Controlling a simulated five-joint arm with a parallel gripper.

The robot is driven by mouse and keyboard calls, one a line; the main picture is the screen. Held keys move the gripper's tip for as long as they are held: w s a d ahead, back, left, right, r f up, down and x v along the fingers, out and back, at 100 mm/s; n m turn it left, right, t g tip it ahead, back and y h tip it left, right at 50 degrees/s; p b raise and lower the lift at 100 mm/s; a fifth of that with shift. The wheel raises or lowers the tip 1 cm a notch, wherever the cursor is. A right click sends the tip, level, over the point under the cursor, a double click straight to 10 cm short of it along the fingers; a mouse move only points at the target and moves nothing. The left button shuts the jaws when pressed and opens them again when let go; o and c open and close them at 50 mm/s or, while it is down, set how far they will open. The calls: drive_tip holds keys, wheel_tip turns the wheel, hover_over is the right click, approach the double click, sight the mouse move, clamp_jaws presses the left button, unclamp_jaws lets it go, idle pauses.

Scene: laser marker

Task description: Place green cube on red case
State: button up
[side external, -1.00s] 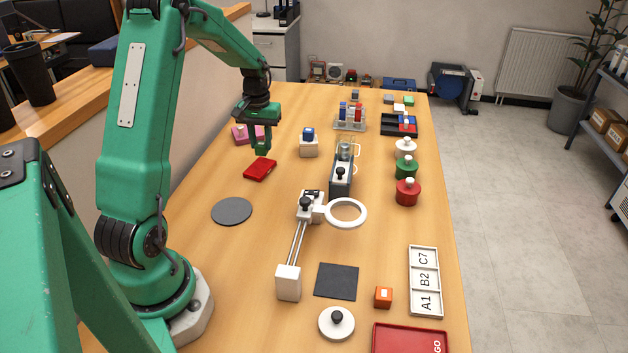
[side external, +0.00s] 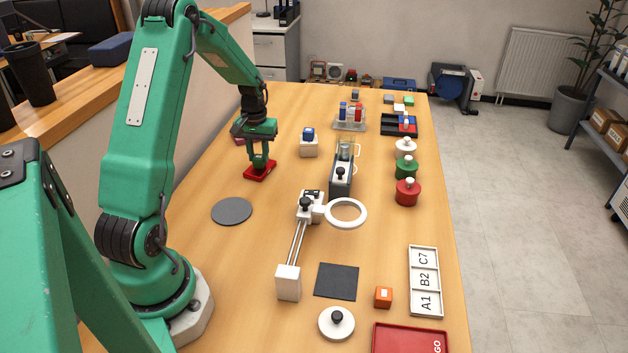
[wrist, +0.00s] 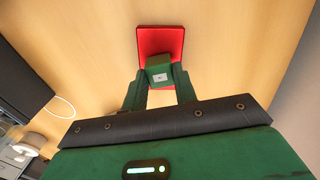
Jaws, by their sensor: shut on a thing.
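The red case (side external: 252,175) lies flat on the wooden table, and it also shows in the wrist view (wrist: 160,36). My gripper (side external: 261,162) points down over the case. In the wrist view my gripper (wrist: 160,84) is shut on the green cube (wrist: 160,68), which has a small pale mark on its face. The cube appears over the near part of the case. In the side view the fingers mostly hide the cube. I cannot tell whether the cube touches the case.
A grey disc (side external: 231,211) lies nearer the camera. A pale block with a blue top (side external: 308,143) stands to the right. A pink object (side external: 239,141) is mostly hidden behind my gripper. A stand with a white ring (side external: 346,212) is nearer right. Table around the case is mostly clear.

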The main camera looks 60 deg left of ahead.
sight(259, 157)
drive_tip(key=shift+f, duration=0.15)
drive_tip(key=o, duration=0.9)
drive_tip(key=shift+o, duration=0.2)
wheel_tip(259, 157, up, 12)
drive_tip(key=shift+r, duration=0.2)
idle(0.5)
